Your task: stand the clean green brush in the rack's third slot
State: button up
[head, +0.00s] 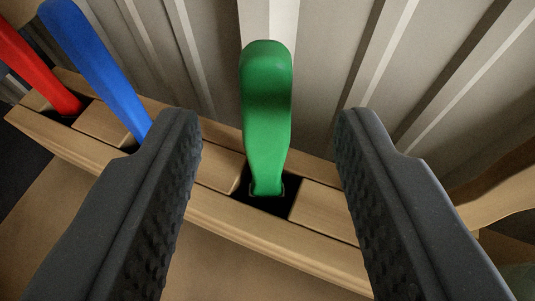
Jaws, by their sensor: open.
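The green brush (267,115) stands upright in a dark square slot of the wooden rack (290,244), third from the left among the slots in view. Only its handle shows; its lower end is hidden inside the slot, so I cannot tell whether it is clean. My gripper (268,135) is open, with one dark ridged finger on each side of the green handle. I see a gap between each finger and the handle.
A red handle (35,68) and a blue handle (95,70) stand in slots to the left, the blue one close to my left finger. A ribbed grey wall (345,60) rises right behind the rack. A brown surface (80,205) lies in front.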

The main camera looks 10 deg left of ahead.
jog(key=shift+p+v, duration=0.35)
jog(key=shift+v, duration=2.25)
jog(key=s+d+r+t, duration=0.1)
jog(key=s+r, duration=0.2)
jog(key=r, duration=0.9)
jog(key=s+d+r, duration=0.1)
jog(key=s+r, duration=0.1)
jog(key=r, duration=1)
jog(key=s+r+m+t+h, duration=0.1)
jog(key=s+r, duration=1.3)
jog(key=r, duration=0.3)
jog(key=shift+a, duration=0.3)
jog(key=shift+s+r, duration=0.1)
jog(key=shift+r, duration=0.05)
notch_tip(320, 180, up, 5)
jog(key=p, duration=0.5)
jog(key=shift+r+p, duration=0.25)
jog(key=shift+p, duration=0.1)
